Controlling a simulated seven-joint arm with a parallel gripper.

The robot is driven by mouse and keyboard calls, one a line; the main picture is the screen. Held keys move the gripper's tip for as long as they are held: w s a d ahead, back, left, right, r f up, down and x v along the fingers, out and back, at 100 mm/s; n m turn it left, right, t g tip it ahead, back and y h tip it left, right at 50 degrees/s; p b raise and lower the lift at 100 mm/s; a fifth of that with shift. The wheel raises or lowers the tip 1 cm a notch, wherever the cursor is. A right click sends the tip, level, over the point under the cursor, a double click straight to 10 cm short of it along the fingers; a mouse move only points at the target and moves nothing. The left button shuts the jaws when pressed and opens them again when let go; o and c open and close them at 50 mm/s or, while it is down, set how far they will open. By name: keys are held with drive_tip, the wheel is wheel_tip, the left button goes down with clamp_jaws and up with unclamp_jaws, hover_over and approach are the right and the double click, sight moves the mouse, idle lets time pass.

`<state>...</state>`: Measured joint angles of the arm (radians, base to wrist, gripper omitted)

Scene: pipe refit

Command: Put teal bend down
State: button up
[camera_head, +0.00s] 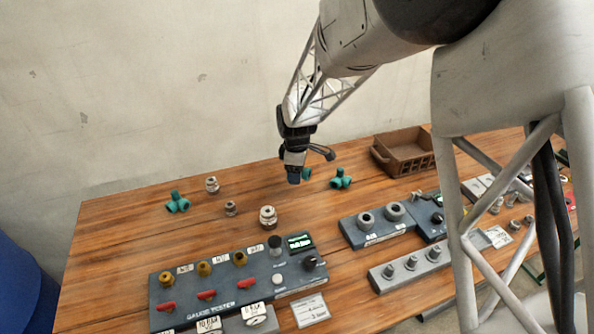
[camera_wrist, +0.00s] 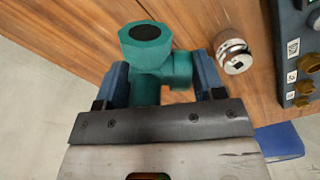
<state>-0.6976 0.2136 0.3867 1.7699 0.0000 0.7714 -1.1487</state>
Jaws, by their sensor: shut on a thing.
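My gripper (camera_head: 295,178) is shut on a teal bend (camera_wrist: 150,66). In the wrist view the bend sits between the two blue fingers (camera_wrist: 160,88), with its hexagonal end and dark opening turned to the camera and a short branch toward the right finger. In the camera_head view only a small teal part (camera_head: 307,174) shows beside the fingers, the rest being hidden. My gripper points down over the back middle of the wooden table (camera_head: 130,228). I cannot tell whether the bend touches the wood.
Teal fittings stand at the left (camera_head: 178,203) and right (camera_head: 341,179). Metal fittings (camera_head: 268,216) stand between the left one and my gripper. Bare wood lies between.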

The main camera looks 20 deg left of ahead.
drive_tip(key=w+d+m, duration=0.3)
drive_tip(key=w+d, duration=0.2)
drive_tip(key=w, duration=0.7)
drive_tip(key=m, duration=0.7)
hover_over(405, 150)
drive_tip(key=s, duration=0.6)
drive_tip(key=shift+w+r, duration=0.25)
drive_tip(key=shift+r, duration=0.2)
drive_tip(key=shift+f, duration=0.1)
drive_tip(key=shift+f, duration=3.05)
drive_tip(key=shift+f, duration=1.85)
